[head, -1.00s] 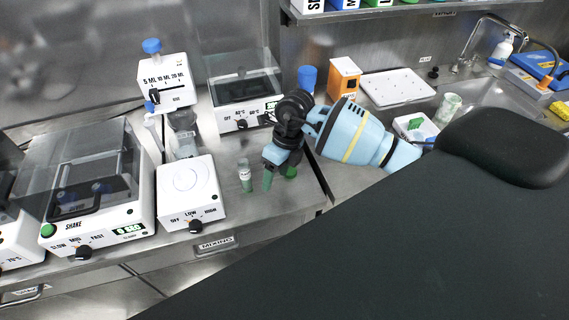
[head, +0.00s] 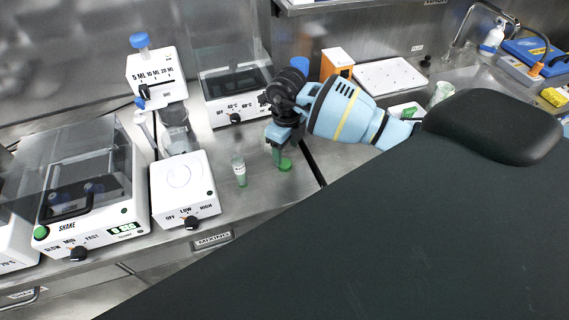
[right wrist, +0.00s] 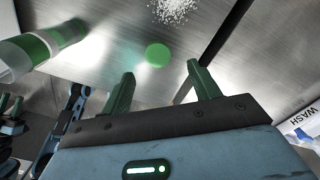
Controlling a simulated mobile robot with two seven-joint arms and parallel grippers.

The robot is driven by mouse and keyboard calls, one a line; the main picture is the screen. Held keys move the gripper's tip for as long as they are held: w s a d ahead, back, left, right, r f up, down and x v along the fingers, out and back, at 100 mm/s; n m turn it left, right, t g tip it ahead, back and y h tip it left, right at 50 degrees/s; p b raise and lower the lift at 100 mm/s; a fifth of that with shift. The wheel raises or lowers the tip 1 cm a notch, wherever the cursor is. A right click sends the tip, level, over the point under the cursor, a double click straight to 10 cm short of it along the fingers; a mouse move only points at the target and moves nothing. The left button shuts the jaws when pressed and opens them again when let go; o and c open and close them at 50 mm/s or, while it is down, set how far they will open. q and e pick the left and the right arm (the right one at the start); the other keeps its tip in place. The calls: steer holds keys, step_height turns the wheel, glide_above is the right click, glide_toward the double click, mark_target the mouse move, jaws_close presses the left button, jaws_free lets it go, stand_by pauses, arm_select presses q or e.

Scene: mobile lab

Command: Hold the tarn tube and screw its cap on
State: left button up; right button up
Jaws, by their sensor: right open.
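The clear tube (head: 239,171) with green contents and a pale label stands upright on the steel bench, its top uncapped. It also shows large at the left edge of the right wrist view (right wrist: 42,46). A round green cap (head: 285,165) lies on the bench to the right of the tube; the right wrist view shows it as a green disc (right wrist: 158,55) beyond the fingertips, left of the middle between them. My right gripper (head: 277,156) is open and empty beside the cap, and its green fingers show in the right wrist view (right wrist: 160,78).
A white LOW/HIGH stirrer (head: 184,188) stands left of the tube, with a heater (head: 235,97) behind. A shaker (head: 90,190) is further left. A bench seam runs right of the cap. White granules (right wrist: 175,9) lie on the bench. The bench's front strip is clear.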

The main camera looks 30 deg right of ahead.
mark_target(285, 163)
steer(key=shift+w+a+f, duration=0.1)
steer(key=shift+a+f, duration=0.05)
steer(key=shift+f, duration=2.4)
steer(key=c, duration=1.1)
